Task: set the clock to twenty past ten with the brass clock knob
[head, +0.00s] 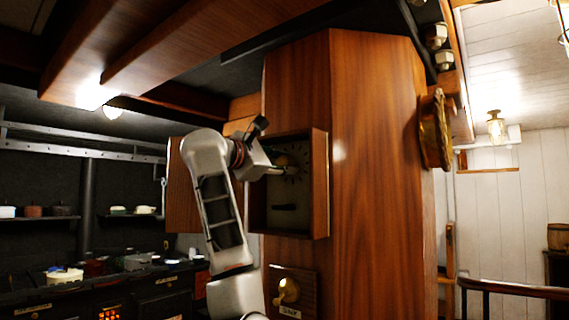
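My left gripper (277,169) is at the clock's face, seen side-on and small. A dull yellowish shape shows just by its fingertips; I cannot tell whether it is the brass clock knob or whether the fingers hold it. The clock's hands are not readable. My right gripper is out of view.
Below the clock, a brass fitting (288,291) sits on a wooden plate with a small label. A round brass-rimmed object (435,130) hangs on the column's right side. A dark stove with pots (65,275) stands at left. Beams (190,40) cross overhead.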

